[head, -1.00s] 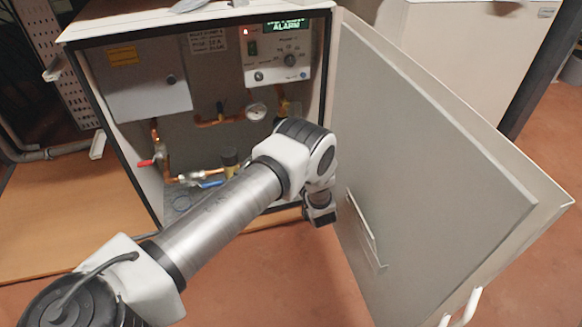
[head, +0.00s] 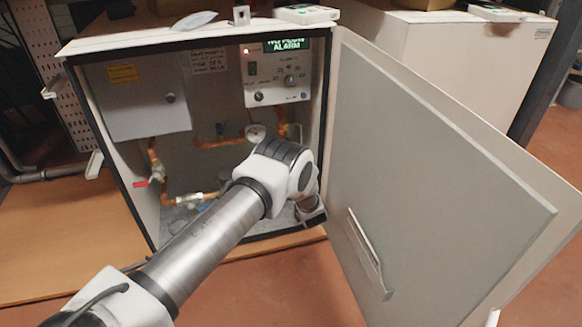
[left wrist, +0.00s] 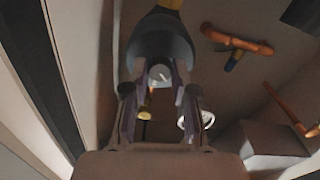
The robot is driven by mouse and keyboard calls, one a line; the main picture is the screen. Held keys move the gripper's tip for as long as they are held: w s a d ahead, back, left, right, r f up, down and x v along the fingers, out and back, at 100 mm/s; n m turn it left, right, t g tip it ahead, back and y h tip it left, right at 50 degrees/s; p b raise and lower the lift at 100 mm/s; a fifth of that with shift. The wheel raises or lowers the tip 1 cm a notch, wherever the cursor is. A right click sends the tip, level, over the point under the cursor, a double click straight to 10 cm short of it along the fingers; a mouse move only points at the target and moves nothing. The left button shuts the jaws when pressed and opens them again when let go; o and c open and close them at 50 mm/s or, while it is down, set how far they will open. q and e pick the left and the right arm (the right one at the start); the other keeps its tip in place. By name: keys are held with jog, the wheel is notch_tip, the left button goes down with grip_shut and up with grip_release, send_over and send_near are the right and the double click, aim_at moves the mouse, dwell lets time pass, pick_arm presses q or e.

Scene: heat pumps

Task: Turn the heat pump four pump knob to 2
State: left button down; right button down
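The open heat pump cabinet (head: 75,110) stands in the middle of the head view. My right gripper is out of view.
The open door (head: 420,160) fills the right. Copper pipes (head: 215,143) with a red valve handle (head: 142,184) and a gauge (head: 256,132) are inside the cabinet. More pipes (left wrist: 237,40) lie right of the gripper. A second cabinet (head: 430,55) stands behind.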

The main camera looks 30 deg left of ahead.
pick_arm(q)
jog(key=shift+m, duration=0.3)
jog(key=m, duration=0.8)
jog(key=shift+p, duration=0.35)
dwell(0.4)
jog(key=c, duration=0.9)
grip_release()
jog(key=shift+c, duration=0.2)
